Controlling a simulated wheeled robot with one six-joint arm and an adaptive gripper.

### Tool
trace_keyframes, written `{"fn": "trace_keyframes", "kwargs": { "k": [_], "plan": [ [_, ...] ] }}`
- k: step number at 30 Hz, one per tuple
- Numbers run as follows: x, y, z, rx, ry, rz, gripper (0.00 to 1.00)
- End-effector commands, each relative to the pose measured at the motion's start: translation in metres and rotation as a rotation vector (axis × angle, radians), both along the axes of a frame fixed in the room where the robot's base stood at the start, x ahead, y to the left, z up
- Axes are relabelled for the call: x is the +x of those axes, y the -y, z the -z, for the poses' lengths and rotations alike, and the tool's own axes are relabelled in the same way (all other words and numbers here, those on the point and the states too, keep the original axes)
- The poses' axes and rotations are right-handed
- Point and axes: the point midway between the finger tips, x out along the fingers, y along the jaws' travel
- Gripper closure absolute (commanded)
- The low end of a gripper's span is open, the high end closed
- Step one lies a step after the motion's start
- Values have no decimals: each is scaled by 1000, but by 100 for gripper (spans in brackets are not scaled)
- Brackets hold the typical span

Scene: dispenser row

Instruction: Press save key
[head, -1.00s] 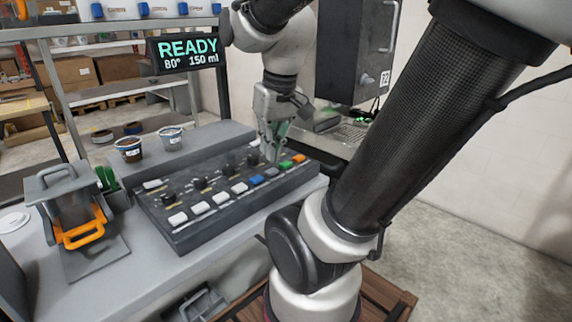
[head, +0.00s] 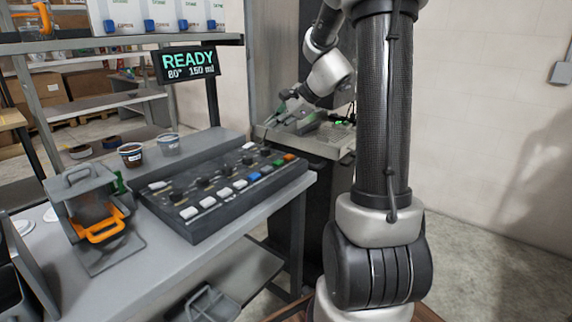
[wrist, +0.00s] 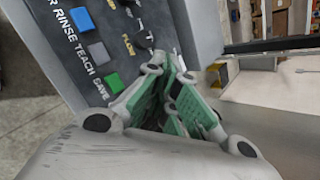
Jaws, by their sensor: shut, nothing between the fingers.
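The save key is the green key (head: 279,163) near the right end of the front row on the dark control panel (head: 180,225). In the wrist view the green key (wrist: 114,83) lies beside the printed word SAVE, left of my fingers. My gripper (wrist: 172,70) is shut and empty, with green pads on its fingers. In the head view my gripper (head: 280,108) is above and behind the panel's right end, apart from the green key. An orange key (head: 289,157) is at the row's end, and a grey key (head: 267,170) and a blue key (head: 253,176) are on the other side.
Black knobs (head: 202,182) stand behind the key row. A display (head: 187,65) reads READY, 80°, 150 ml. Open floor lies at right.

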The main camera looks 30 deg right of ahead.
Motion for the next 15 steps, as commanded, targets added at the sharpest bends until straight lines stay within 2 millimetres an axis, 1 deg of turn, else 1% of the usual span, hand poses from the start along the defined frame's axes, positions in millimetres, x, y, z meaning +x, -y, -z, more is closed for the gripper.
{"fn": "trace_keyframes", "kwargs": {
  "k": [11,15],
  "plan": [
    [-1,0,1,7,-8,8,100],
    [-1,0,8,7,-8,8,100]
  ]
}}
